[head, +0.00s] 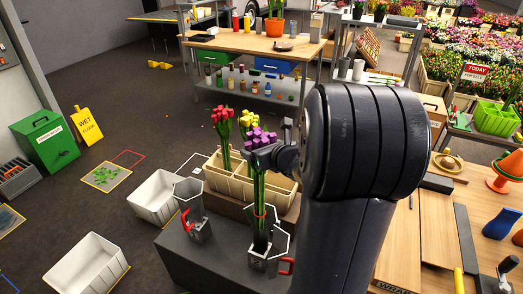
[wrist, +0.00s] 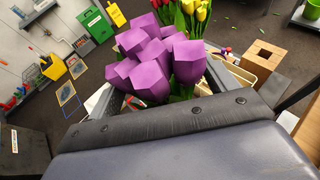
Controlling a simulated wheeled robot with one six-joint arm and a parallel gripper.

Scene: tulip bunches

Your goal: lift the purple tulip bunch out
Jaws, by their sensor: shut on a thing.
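The purple tulip bunch (head: 262,140) stands upright, its long green stems tied with a red band and reaching down into a grey metal holder (head: 258,262) with a red handle. My gripper (head: 266,152) is shut on the bunch just below the flower heads. In the wrist view the purple heads (wrist: 155,58) fill the middle, and the fingertips are partly hidden behind them. I cannot tell whether the stem ends are clear of the holder.
A second grey holder (head: 190,200) with a red handle stands to the left. A wooden crate (head: 222,180) with red tulips (head: 222,118) and yellow tulips (head: 247,122) is just behind. White bins (head: 87,268) stand on the floor at left. A wooden bench (head: 425,240) is at right.

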